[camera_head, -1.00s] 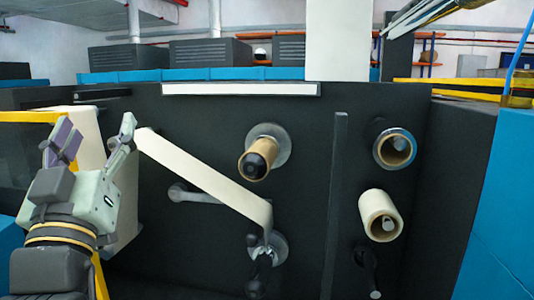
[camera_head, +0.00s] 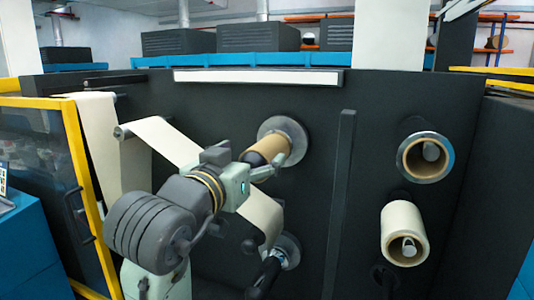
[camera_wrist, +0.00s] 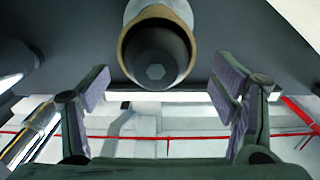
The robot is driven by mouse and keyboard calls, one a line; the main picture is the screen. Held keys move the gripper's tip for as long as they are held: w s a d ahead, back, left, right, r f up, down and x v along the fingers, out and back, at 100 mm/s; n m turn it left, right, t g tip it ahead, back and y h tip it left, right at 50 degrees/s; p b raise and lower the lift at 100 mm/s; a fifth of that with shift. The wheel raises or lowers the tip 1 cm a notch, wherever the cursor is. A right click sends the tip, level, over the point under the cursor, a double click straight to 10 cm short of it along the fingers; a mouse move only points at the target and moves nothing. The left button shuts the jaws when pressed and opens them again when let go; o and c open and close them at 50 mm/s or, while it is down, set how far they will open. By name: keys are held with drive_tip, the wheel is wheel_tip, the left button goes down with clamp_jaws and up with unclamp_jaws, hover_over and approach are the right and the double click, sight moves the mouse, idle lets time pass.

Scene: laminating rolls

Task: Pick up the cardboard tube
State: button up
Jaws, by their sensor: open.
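The brown cardboard tube (camera_head: 284,146) sits on a spindle with a dark core, sticking out of the dark machine front. In the wrist view the tube (camera_wrist: 158,13) shows end-on at the top middle, with the dark core inside its ring. My gripper (camera_wrist: 160,90) is open and empty, its two fingers spread to the left and right below the tube's end. In the head view my gripper (camera_head: 268,170) is at the tube's near end, partly hidden by my wrist. I cannot tell whether it touches the tube.
At right, another cardboard ring (camera_head: 411,160) sits on a spindle above a white roll (camera_head: 402,222). A cream web (camera_head: 160,137) runs down behind my arm to a lower roller. A yellow-framed door (camera_head: 75,150) stands open at left. A vertical bar (camera_head: 342,200) divides the panel.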

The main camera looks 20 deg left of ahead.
sight(270, 147)
drive_tip(key=w, duration=0.2)
drive_tip(key=w+p, duration=0.2)
drive_tip(key=w, duration=0.1)
drive_tip(key=shift+w+d+f, duration=0.15)
drive_tip(key=shift+w+d, duration=0.15)
drive_tip(key=shift+w, duration=0.05)
drive_tip(key=c, duration=1.3)
